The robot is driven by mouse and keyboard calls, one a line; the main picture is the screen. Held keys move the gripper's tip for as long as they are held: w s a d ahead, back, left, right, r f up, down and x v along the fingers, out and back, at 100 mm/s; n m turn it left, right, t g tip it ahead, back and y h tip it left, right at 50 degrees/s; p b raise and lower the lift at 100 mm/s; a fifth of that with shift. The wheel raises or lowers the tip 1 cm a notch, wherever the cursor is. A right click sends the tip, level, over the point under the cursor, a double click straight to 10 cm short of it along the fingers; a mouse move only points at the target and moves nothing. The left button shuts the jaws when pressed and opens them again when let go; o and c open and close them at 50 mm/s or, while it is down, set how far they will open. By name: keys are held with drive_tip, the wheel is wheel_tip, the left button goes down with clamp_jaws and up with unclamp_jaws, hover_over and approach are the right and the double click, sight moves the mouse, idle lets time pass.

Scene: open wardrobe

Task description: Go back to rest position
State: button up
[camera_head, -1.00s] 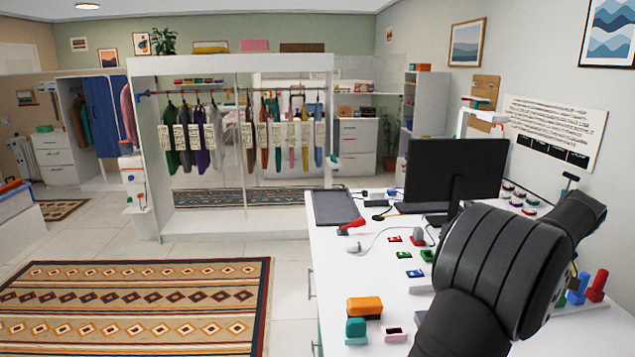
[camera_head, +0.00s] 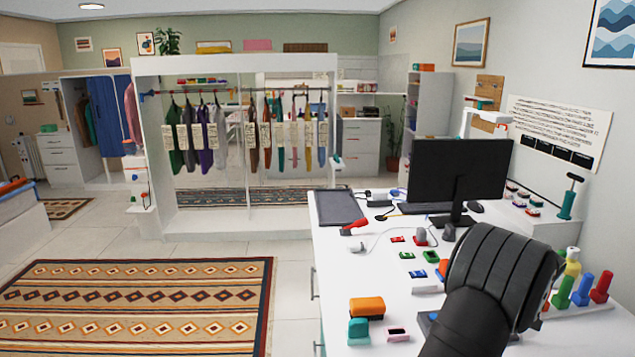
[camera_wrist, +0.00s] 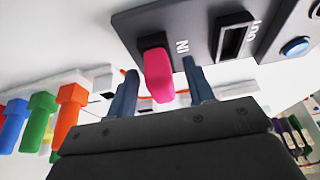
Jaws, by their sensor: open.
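In the wrist view my gripper (camera_wrist: 157,70) is open, its two dark blue-grey fingers spread apart. A pink block (camera_wrist: 158,74) shows between the fingers, at a slot marked "IN" on a dark grey panel (camera_wrist: 205,40). A gap shows on both sides of the pink block, so the fingers look clear of it. In the head view my black arm (camera_head: 500,275) is bent over the right part of the white desk (camera_head: 340,270). My gripper is hidden behind the arm there.
Red, green and blue pegs (camera_head: 581,288) stand right of my arm. A black monitor (camera_head: 460,172) stands behind it. An orange block (camera_head: 366,307) and a teal block (camera_head: 358,330) lie at the front left of the desk. A teal pump-like object (camera_head: 569,197) stands at the right wall.

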wheel_tip(320, 180, up, 8)
drive_tip(key=shift+f, duration=0.1)
drive_tip(key=shift+a, duration=0.1)
idle(0.6)
drive_tip(key=s+a+r+m, duration=0.1)
drive_tip(key=s+a+r, duration=0.25)
drive_tip(key=a, duration=0.55)
drive_tip(key=s+a+r+m+h, duration=0.1)
drive_tip(key=s+a+r, duration=0.25)
drive_tip(key=a, duration=0.55)
drive_tip(key=s+a+r, duration=0.3)
drive_tip(key=s+a, duration=0.1)
drive_tip(key=a, duration=0.6)
drive_tip(key=s+a+f+m, duration=0.1)
drive_tip(key=s+a+f, duration=0.5)
drive_tip(key=s+a, duration=0.2)
drive_tip(key=s+a+f+m+t+h, duration=0.1)
drive_tip(key=s+a+f, duration=0.5)
drive_tip(key=s+a, duration=0.3)
drive_tip(key=shift+s+m, duration=0.4)
drive_tip(key=shift+s, duration=0.65)
